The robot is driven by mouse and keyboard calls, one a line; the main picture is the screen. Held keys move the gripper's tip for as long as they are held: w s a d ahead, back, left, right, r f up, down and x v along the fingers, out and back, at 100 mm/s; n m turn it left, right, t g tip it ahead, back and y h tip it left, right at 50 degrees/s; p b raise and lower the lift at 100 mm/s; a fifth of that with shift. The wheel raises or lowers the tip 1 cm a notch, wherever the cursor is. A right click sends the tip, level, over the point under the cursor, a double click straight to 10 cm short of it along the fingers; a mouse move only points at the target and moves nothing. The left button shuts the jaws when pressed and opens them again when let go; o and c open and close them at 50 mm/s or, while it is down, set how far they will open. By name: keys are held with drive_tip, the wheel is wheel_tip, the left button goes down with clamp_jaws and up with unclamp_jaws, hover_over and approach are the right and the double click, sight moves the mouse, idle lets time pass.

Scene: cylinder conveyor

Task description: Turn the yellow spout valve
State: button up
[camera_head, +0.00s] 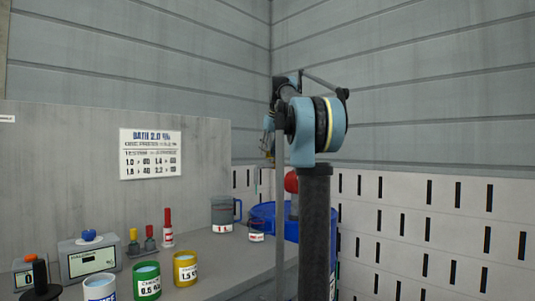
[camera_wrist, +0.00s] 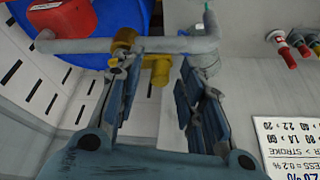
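The yellow spout valve (camera_wrist: 160,69) shows in the wrist view beneath a grey pipe (camera_wrist: 85,46), beside a darker brass-coloured fitting (camera_wrist: 124,38). My gripper (camera_wrist: 162,78) is open, its two fingers well apart. The yellow part lies between the fingertips in the picture, nearer the left finger; I cannot tell whether they touch. Nothing is held. In the head view my gripper (camera_head: 268,137) is small and partly hidden behind my arm, and the valve cannot be made out clearly there.
A blue drum (camera_head: 262,211) stands behind my arm; it also shows in the wrist view (camera_wrist: 110,18) with a red container (camera_wrist: 62,16). The bench holds a grey jug (camera_head: 222,212), a green can (camera_head: 147,279), a yellow can (camera_head: 186,267) and a scale (camera_head: 89,258).

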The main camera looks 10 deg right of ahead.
clamp_jaws()
drive_tip(key=shift+w+a+m+h, duration=0.25)
drive_tip(key=shift+m+h, duration=0.05)
drive_tip(key=shift+m, duration=0.4)
unclamp_jaws()
